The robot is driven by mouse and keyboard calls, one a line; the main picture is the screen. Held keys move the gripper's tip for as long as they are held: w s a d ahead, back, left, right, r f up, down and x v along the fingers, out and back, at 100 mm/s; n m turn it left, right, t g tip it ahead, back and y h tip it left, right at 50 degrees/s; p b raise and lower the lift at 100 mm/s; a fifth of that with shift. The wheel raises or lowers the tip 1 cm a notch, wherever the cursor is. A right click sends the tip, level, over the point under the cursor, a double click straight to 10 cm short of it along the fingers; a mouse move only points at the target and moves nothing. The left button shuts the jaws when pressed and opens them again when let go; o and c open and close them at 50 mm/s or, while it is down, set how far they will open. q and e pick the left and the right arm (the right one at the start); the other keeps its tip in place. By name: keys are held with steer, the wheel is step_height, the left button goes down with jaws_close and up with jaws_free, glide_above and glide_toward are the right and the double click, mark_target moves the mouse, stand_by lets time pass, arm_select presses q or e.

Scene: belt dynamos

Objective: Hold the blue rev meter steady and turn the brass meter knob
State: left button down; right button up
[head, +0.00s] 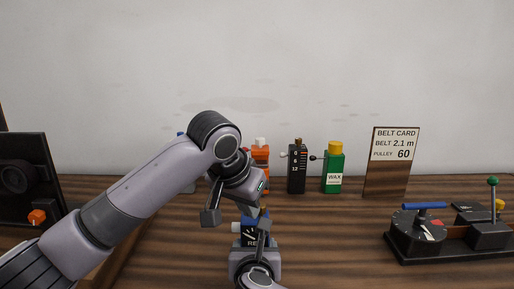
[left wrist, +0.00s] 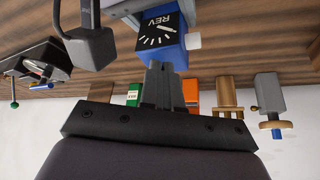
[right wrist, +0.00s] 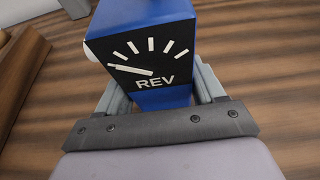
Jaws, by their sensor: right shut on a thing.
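The blue rev meter (right wrist: 170,98) has a black face with white ticks, a white needle and "REV". My right gripper (right wrist: 162,88) is shut on it, one finger on each side, and it looks upright. In the head view the meter (head: 247,240) is partly hidden by my grippers.
Behind stand an orange bottle (head: 261,155), a dark numbered block (head: 297,170), a green wax bottle (head: 333,170) and a belt card (head: 391,160). A dial device (head: 420,232) with a green-knobbed lever stands right. A dark panel (head: 30,170) stands left. Table between meter and device is clear.

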arm_select(q)
steer(key=shift+a, duration=0.15)
arm_select(e)
steer(key=shift+f, duration=0.1)
arm_select(q)
step_height(320, 180, up, 6)
steer(key=shift+s, duration=0.3)
stand_by(0.3)
steer(key=shift+a, duration=0.1)
arm_select(e)
steer(key=o, duration=1.7)
steer(key=shift+s, duration=0.1)
